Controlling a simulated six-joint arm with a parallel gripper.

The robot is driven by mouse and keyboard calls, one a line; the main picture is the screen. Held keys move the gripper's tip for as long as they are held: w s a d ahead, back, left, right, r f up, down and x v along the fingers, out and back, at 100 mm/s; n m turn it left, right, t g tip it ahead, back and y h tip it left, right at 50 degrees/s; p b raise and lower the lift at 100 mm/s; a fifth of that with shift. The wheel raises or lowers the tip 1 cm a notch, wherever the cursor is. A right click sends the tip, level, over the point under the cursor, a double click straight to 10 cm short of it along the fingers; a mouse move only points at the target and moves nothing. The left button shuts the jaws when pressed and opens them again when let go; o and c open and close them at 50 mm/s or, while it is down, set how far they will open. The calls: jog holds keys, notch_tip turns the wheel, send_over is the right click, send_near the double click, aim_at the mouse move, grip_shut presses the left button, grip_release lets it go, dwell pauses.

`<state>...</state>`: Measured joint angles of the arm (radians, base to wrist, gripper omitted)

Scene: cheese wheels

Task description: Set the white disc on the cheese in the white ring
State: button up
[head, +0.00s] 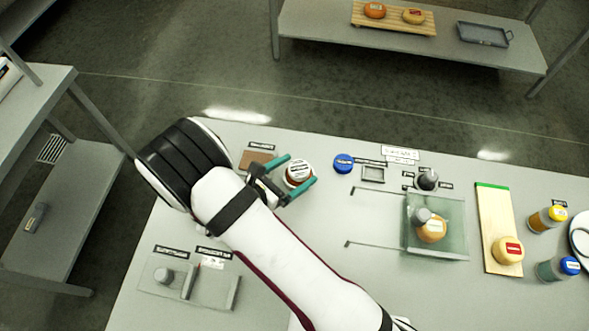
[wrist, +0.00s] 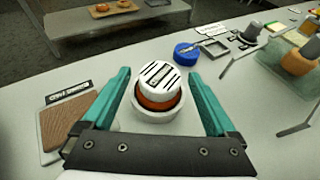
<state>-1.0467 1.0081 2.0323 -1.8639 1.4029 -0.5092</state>
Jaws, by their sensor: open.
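The white disc (wrist: 160,76), with dark stripes and a dark label on its top, appears to rest on the orange-brown cheese (wrist: 160,103) in the wrist view. The cheese sits inside the white ring (wrist: 157,119), which stands on the table. In the head view the disc (head: 299,170) covers most of the cheese. My gripper (head: 301,169) is open, its teal fingers on either side of the disc. In the wrist view (wrist: 158,72) gaps show between both fingers and the disc. The far side of the ring is hidden.
A brown mat (wrist: 70,122) lies left of the ring. A blue round lid (head: 343,163) and a small grey tray (head: 373,174) lie to the right. Farther right are a glass-sided box (head: 451,213) and a cutting board (head: 493,214). Bare table lies in front of the lid.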

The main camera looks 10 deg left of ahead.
jog(key=shift+s+a+r, duration=0.15)
jog(key=shift+a+r, duration=0.05)
jog(key=shift+r, duration=0.05)
jog(key=v, duration=1.2)
jog(key=s+d+r+m+g+h, duration=0.1)
jog(key=d+r+m+g, duration=0.35)
jog(key=d+m, duration=0.35)
jog(key=d+r+m+g, duration=0.4)
jog(key=d+m+g, duration=0.2)
jog(key=d+m, duration=0.25)
jog(key=s+d+r+m+y, duration=0.1)
jog(key=s+r+m+y, duration=0.1)
jog(key=s+m+y, duration=0.3)
jog(key=s+d+r+m+y, duration=0.2)
jog(key=s+m+y, duration=0.3)
jog(key=m, duration=0.8)
jog(key=shift+s+r+g, duration=0.2)
jog(key=shift+r+g, duration=0.2)
jog(key=shift+g, duration=0.05)
